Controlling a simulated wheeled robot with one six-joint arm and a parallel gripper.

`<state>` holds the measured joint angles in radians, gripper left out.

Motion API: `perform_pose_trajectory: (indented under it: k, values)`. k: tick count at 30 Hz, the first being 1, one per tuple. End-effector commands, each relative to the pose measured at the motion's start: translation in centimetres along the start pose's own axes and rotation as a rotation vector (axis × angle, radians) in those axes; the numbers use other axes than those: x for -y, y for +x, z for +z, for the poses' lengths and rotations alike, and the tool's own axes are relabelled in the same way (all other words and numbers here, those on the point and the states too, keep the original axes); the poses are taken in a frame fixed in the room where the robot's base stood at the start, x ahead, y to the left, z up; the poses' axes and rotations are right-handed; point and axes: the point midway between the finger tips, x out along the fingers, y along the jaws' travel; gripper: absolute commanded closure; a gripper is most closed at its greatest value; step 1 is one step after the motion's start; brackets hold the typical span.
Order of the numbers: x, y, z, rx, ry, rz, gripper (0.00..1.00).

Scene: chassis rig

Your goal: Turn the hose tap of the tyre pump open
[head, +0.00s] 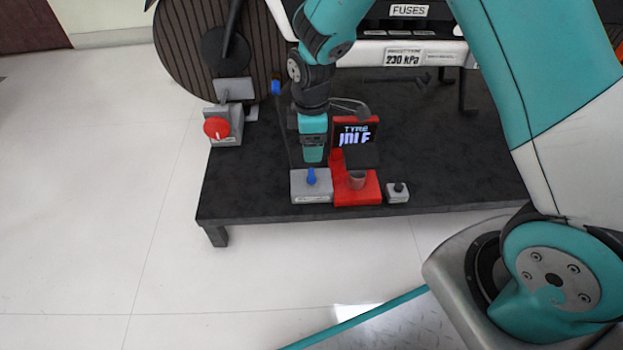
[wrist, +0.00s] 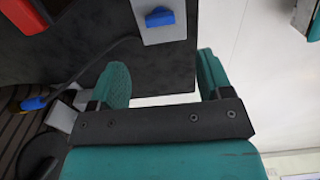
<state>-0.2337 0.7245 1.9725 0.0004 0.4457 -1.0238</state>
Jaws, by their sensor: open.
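The tyre pump (head: 357,190) is a red unit on the dark bench, with a screen reading "TYRE IDLE". The hose tap is a blue handle (head: 311,177) on a grey box (head: 298,188) at the pump's left. In the wrist view the blue handle (wrist: 159,16) lies across the grey box near the top edge. My gripper (head: 313,158) hangs just behind and above the tap in the head view. In the wrist view my gripper (wrist: 160,72) has its teal fingers apart with nothing between them. It does not touch the tap.
A grey box with a red knob (head: 216,128) stands at the bench's left edge. A small grey switch box (head: 398,192) sits right of the pump. A cable with a blue end (wrist: 33,103) runs left of my gripper. The bench's right part is clear.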

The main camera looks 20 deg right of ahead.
Motion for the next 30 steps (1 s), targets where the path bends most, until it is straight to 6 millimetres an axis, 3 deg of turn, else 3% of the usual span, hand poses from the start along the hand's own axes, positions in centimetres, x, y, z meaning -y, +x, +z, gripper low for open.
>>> perform_pose_trajectory:
  k: [1,3,12,18,27,30]
  values:
    - [0.0,2.0,0.0,0.0,0.0,-0.001,0.28]
    - [0.0,3.7,0.0,0.001,0.0,-0.002,0.28]
    - [0.0,9.0,0.0,-0.001,0.001,0.001,0.28]
    - [0.0,10.2,0.0,-0.001,0.001,0.001,0.28]
    - [0.0,10.2,0.0,-0.001,0.001,0.001,0.28]
    - [0.0,10.2,0.0,-0.001,0.001,0.001,0.51]
